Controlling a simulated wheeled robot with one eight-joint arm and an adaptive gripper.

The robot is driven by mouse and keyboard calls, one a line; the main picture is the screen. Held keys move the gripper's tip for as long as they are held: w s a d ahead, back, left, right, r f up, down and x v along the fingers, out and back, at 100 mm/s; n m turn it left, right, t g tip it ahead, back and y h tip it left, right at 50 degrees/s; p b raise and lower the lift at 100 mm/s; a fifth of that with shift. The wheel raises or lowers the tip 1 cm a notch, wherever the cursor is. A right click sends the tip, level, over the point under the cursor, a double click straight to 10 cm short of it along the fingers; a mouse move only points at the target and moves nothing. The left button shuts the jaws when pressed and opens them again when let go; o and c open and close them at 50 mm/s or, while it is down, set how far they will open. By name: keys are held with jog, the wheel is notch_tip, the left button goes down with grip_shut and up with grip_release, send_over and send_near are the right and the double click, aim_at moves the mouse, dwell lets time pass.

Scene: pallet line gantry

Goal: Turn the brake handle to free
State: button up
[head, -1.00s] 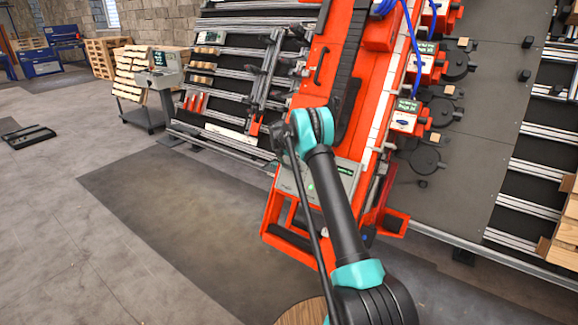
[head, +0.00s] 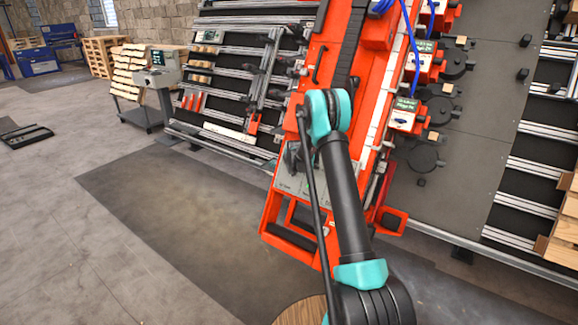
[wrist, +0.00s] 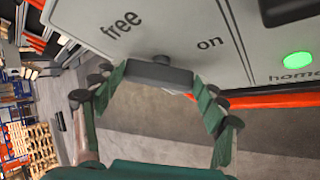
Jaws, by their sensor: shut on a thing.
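The brake handle (wrist: 158,73) is a dark grey bar on a light grey panel (wrist: 85,15) in the wrist view, with a round pivot just above it. My gripper (wrist: 160,80) has its green fingers at both ends of the bar and is shut on it. The word "free" is to the handle's upper left and "on" to its upper right. I cannot tell exactly which mark the handle points to. In the head view the grey panel (head: 291,181) sits low on the orange gantry, and my arm hides the handle.
A green lamp (wrist: 299,61) above the word "home" is lit at the panel's right. The orange gantry (head: 318,38) leans over a rail frame. Blue cables (head: 413,45) hang at its right. Open floor (head: 160,200) lies to the left.

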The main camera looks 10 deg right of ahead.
jog(key=m+t, duration=0.3)
jog(key=shift+s+f, duration=0.3)
jog(key=shift+f, duration=0.05)
jog(key=shift+s+f+m+t, duration=0.1)
jog(key=shift+f+m+t, duration=0.1)
jog(key=shift+m+t, duration=1.1)
jog(key=shift+m, duration=0.6)
jog(key=o, duration=1.2)
jog(key=shift+c, duration=0.2)
jog(key=shift+s, duration=0.1)
jog(key=v, duration=1.2)
jog(key=shift+a+r, duration=0.1)
jog(key=shift+r, duration=0.1)
